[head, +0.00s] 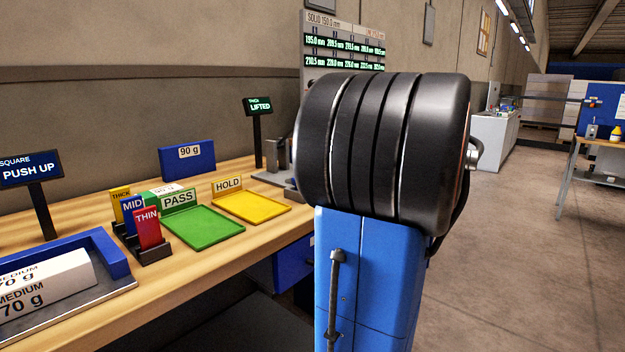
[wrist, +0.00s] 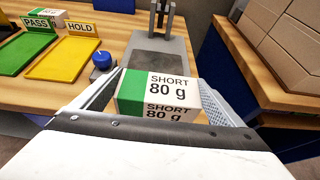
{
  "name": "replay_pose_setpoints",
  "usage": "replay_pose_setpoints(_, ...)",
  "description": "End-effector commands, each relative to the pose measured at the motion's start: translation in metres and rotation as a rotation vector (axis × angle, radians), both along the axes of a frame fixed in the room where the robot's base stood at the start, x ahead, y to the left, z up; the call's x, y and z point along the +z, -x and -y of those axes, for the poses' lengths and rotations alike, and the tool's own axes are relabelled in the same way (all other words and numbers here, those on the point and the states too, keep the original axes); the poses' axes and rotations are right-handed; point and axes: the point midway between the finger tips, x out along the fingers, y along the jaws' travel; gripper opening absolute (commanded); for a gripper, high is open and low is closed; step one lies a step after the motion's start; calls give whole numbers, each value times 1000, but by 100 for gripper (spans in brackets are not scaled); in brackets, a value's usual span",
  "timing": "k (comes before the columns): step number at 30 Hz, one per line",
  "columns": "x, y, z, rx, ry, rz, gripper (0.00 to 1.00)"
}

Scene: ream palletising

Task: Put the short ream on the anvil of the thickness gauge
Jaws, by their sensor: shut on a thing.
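The short ream (wrist: 150,90), white with a green end and marked SHORT 80 g, is in my gripper (wrist: 158,98) in the wrist view. The fingers close on its two ends. The thickness gauge (wrist: 162,18) stands beyond the ream, with its flat grey anvil plate (wrist: 160,65) bare where I see it. The ream covers the near part of the view toward the plate; I cannot tell its height above it. In the head view the gauge (head: 277,155) shows partly, beside a sign (head: 258,106) reading LIFTED. My arm hides the gripper and ream there.
A blue knob (wrist: 102,61) sits left of the anvil. The green PASS tray (head: 203,228) and yellow HOLD tray (head: 252,207) are empty. Brown boxes (wrist: 285,40) stand on a surface at right. A rack (head: 150,250) of coloured blocks and a blue square (head: 100,250) lie left.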

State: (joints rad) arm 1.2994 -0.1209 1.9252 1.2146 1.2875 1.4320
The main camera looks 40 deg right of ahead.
Motion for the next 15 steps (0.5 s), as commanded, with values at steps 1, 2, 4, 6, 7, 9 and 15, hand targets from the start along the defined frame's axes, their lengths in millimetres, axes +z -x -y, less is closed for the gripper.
replay_pose_setpoints(1, 0, 6, -1, 4, -1, 3, 63)
replay_pose_setpoints(2, -1, 9, -1, 7, -1, 5, 63)
replay_pose_setpoints(4, -1, 13, -2, 14, -1, 8, 63)
replay_pose_setpoints(6, -2, 13, -3, 20, 0, 10, 63)
replay_pose_setpoints(7, -2, 11, -4, 21, 0, 10, 63)
replay_pose_setpoints(9, -2, 3, -5, 23, 0, 10, 63)
replay_pose_setpoints(15, -1, -33, -8, 25, 2, 11, 63)
